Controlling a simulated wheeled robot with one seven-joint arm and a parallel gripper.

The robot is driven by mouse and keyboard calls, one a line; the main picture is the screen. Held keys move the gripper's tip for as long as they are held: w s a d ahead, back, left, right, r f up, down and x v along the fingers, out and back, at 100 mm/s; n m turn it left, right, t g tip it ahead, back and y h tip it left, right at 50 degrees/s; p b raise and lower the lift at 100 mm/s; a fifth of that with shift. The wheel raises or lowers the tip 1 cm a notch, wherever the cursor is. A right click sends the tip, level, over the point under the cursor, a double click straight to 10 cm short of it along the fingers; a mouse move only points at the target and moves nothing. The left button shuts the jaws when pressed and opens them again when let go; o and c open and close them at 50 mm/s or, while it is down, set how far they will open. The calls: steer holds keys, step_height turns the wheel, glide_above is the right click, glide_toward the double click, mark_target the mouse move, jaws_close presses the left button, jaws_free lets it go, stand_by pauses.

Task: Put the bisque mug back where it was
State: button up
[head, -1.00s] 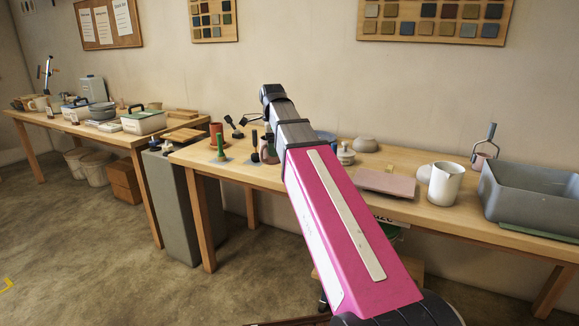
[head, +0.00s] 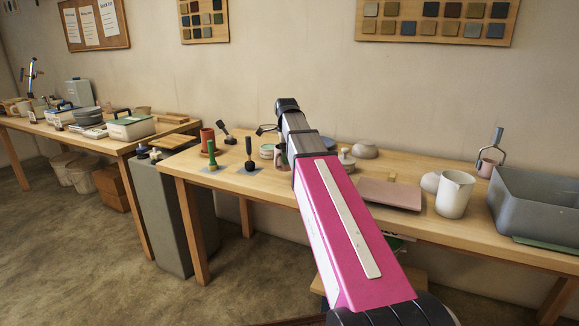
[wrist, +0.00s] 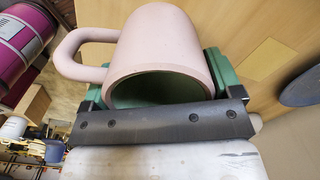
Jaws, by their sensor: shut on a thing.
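The bisque mug (wrist: 155,45) is pale pink outside with a green inside, and fills the top middle of the wrist view. Its mouth faces my gripper (wrist: 155,85) and its handle points left. The green-padded fingers are shut on the mug, one on each side. A paler square (wrist: 267,60) shows on the wood in the wrist view.
A lidded pot (head: 347,160), pink slab (head: 388,193), white pitcher (head: 455,194) and grey tub (head: 540,205) stand right. Bare wood lies along the front edge.

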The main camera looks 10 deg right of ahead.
steer(key=shift+w+d+f, duration=0.45)
steer(key=shift+d+f, duration=0.2)
steer(key=shift+d, duration=0.1)
steer(key=shift+f, duration=1.9)
steer(key=o, duration=1.1)
steer(key=shift+f, duration=0.1)
step_height(320, 180, up, 12)
